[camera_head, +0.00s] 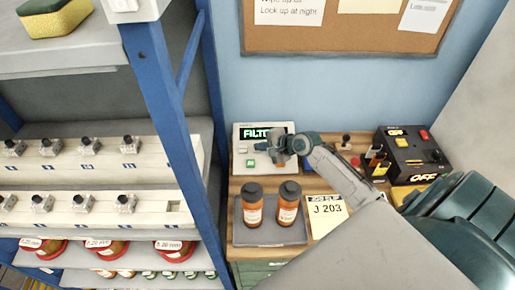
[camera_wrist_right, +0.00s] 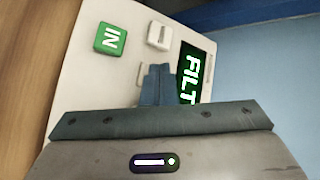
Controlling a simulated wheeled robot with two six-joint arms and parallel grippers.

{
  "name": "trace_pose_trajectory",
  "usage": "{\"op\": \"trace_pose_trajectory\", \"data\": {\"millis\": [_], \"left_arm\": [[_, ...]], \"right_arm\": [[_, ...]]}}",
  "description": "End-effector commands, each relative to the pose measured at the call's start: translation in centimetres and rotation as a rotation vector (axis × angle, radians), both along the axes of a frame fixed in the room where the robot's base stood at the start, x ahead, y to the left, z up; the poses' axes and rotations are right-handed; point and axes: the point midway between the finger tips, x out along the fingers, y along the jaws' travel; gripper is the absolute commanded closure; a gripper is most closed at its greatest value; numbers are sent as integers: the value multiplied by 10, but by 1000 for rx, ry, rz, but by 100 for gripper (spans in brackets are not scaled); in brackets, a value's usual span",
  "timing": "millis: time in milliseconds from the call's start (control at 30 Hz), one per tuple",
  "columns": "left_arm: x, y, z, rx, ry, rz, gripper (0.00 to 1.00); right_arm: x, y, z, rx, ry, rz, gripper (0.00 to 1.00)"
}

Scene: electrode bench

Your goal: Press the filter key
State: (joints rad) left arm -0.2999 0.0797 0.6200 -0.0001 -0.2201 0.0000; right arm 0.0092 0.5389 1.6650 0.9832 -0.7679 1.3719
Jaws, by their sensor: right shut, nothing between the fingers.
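In the right wrist view the display (camera_wrist_right: 190,72) is partly cut off behind my gripper. A green key marked "IN" (camera_wrist_right: 110,39) and a white key with a dash (camera_wrist_right: 159,36) sit on the panel. Another pale key (camera_wrist_right: 139,75) is partly hidden beside my fingertips. My right gripper (camera_wrist_right: 158,70) is shut and empty, its tips over the panel between the keys and display. I cannot tell whether they touch it. My left gripper is not in view.
Two brown bottles (camera_head: 288,205) stand on a grey tray (camera_head: 270,237) in front of the device. A "J 203" card (camera_head: 327,212) lies beside it. A black control box (camera_head: 411,153) stands at right. The blue shelf frame (camera_head: 165,110) rises at left.

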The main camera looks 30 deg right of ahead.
Motion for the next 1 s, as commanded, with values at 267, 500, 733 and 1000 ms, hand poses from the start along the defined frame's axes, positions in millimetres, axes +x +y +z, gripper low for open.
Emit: {"op": "trace_pose_trajectory", "data": {"millis": [267,500,733,1000], "left_arm": [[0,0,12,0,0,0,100],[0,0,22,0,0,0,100],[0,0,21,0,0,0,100],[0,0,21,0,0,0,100]], "right_arm": [[-3,1,9,0,2,1,100],[-6,3,16,0,1,0,100],[-6,3,15,0,1,0,100],[-10,6,30,-1,-2,2,100]]}}
